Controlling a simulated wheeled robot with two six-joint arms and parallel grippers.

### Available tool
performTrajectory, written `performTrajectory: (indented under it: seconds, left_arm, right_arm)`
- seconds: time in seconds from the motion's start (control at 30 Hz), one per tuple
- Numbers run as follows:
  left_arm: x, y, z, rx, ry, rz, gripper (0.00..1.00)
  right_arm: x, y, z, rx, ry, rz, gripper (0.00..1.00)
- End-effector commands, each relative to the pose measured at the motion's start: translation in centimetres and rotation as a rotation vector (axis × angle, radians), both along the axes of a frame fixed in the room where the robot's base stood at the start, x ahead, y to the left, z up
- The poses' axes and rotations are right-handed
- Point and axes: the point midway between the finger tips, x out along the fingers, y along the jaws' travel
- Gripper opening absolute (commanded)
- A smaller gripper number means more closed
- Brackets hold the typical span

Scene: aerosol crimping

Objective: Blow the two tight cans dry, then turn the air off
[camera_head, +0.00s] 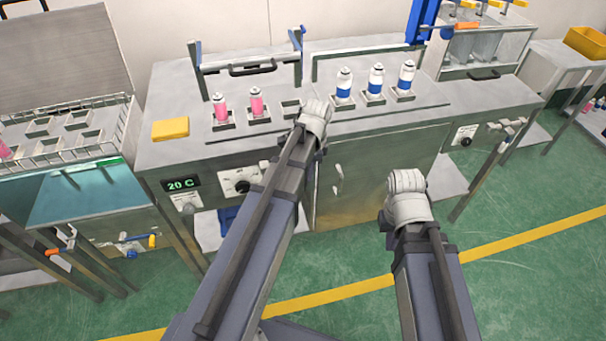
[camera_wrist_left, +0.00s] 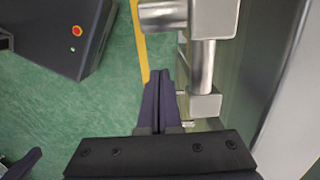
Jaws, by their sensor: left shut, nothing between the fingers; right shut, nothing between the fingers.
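Two pink cans, left (camera_head: 221,107) and right (camera_head: 256,102), stand upright in square holders on the steel bench. Several cans with blue bands (camera_head: 344,85) stand in holders further right. I cannot tell which cans are the tight ones, or whether any are wet. My left gripper (camera_wrist_left: 161,78) is shut and empty in the left wrist view. Its fingers point past a silver handle-like bar (camera_wrist_left: 202,65), close on its left; contact is unclear. In the head view my left arm's joint hides this gripper. My right arm shows there, but its gripper does not. The air control cannot be identified.
An empty holder (camera_head: 290,108) is beside the pink cans. A yellow block (camera_head: 170,129) lies at the bench's left. A black-handled frame (camera_head: 250,68) stands behind. A wire basket (camera_head: 75,130) sits over a water tank at left. Green floor is open in front.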

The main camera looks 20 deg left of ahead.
Motion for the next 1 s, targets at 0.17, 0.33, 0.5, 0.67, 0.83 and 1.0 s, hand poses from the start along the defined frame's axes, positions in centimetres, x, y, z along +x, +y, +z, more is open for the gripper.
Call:
performTrajectory:
  seconds: [0.17,0.33,0.5,0.67,0.83,1.0]
  left_arm:
    - [0.5,-0.6,3.8,0.000,0.000,-0.001,0.00]
    - [0.8,-1.1,6.0,0.000,0.000,0.000,0.00]
    - [0.9,-1.4,6.8,0.000,0.000,0.000,0.00]
    - [0.9,-1.4,6.7,0.000,0.000,0.000,0.00]
    - [0.8,-1.5,6.7,0.000,0.000,0.002,0.00]
    - [-2.4,-5.1,7.9,0.013,-0.010,0.109,0.00]
  right_arm:
    - [0.0,0.0,3.8,0.000,0.000,0.000,0.00]
    - [0.0,0.0,6.0,0.000,0.000,-0.001,0.00]
    - [0.0,0.0,6.8,0.000,0.000,-0.001,0.00]
    - [0.0,0.0,6.7,0.000,0.000,-0.001,0.00]
    - [0.0,0.0,6.7,0.000,0.000,-0.001,0.00]
    - [0.0,0.0,7.8,0.000,0.000,-0.001,0.00]
